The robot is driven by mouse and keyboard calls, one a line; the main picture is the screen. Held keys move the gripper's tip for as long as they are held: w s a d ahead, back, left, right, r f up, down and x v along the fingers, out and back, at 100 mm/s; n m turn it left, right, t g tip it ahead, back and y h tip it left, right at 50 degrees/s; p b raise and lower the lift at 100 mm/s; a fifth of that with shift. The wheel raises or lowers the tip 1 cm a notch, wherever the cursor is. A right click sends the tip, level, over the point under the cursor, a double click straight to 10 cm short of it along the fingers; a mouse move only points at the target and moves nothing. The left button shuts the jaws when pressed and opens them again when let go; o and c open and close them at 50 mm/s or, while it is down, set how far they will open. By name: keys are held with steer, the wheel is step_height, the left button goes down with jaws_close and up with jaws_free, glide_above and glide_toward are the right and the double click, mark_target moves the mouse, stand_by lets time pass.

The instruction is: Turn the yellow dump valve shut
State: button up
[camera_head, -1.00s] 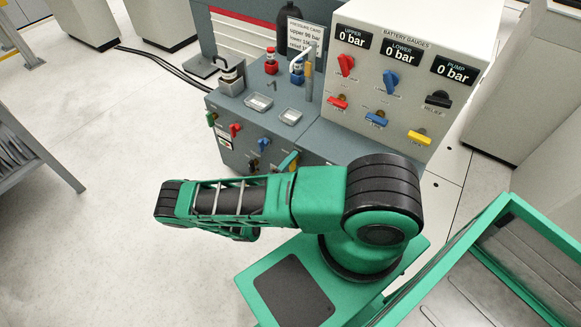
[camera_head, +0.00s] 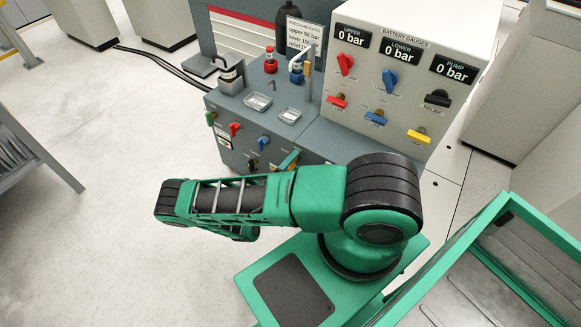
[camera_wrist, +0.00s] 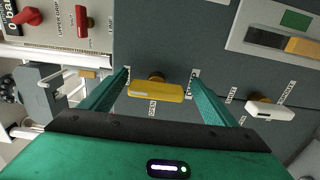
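The yellow dump valve handle (camera_wrist: 157,92) shows in the wrist view on the dark grey panel, with its brass stem behind it. The handle lies across the picture, near an "OPEN" label. My gripper (camera_wrist: 160,75) is open, with one green finger on each side of the handle. I cannot tell whether either finger touches it. In the head view my arm hides the gripper and most of this part of the panel.
A white-handled valve (camera_wrist: 270,110) sits right of my fingers. A red lever (camera_wrist: 80,20) is at the upper left. In the head view the gauge box (camera_head: 415,60) reads 0 bar on all displays and carries another yellow handle (camera_head: 419,136). Two small trays (camera_head: 258,101) lie on the bench.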

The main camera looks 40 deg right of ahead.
steer(key=shift+w, duration=0.1)
steer(key=shift+a+r, duration=0.1)
steer(key=shift+a, duration=0.25)
steer(key=v, duration=1)
